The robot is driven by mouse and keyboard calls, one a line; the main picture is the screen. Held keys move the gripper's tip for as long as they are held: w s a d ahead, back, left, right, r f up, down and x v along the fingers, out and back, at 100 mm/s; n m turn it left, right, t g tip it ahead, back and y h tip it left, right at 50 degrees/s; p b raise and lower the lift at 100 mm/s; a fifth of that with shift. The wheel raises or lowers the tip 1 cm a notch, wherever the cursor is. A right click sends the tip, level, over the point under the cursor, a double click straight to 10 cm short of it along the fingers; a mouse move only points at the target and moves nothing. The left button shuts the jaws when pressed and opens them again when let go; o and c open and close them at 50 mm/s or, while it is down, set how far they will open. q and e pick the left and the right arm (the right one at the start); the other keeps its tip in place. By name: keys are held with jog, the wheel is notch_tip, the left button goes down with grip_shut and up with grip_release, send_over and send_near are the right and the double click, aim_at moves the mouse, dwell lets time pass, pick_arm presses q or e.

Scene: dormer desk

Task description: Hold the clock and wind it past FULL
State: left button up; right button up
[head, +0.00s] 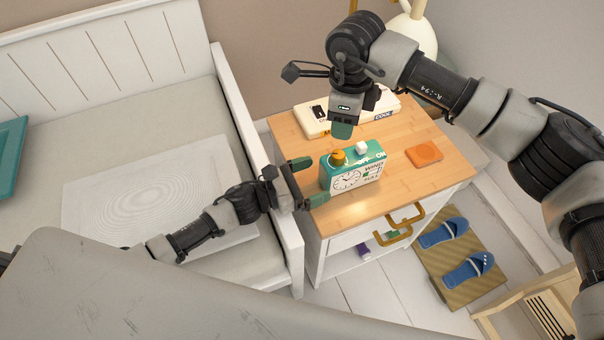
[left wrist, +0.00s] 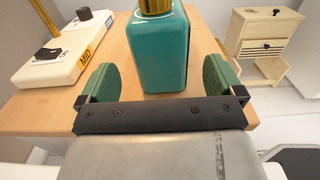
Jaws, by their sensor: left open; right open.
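The teal clock (head: 368,180) stands upright on the wooden top of the nightstand (head: 400,199), its white dial facing the front. On its top are an orange-gold knob (head: 338,158) and a white button (head: 362,148). My left gripper (head: 308,182) is open at the clock's left end, its green fingertips apart. In the left wrist view the clock's teal side (left wrist: 166,52) stands ahead, between and just beyond the open fingertips (left wrist: 160,82). My right gripper (head: 342,130) points down above and behind the clock, empty; its fingers overlap in the head view.
A white switch box (head: 312,120) lies behind the clock; it also shows in the left wrist view (left wrist: 62,50). An orange coaster (head: 424,154) lies to the right. The bed (head: 226,120) borders the nightstand at left. Blue slippers (head: 468,270) rest on a mat below.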

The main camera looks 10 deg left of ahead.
aim_at(336, 172)
pick_arm(q)
jog(key=x, duration=0.6)
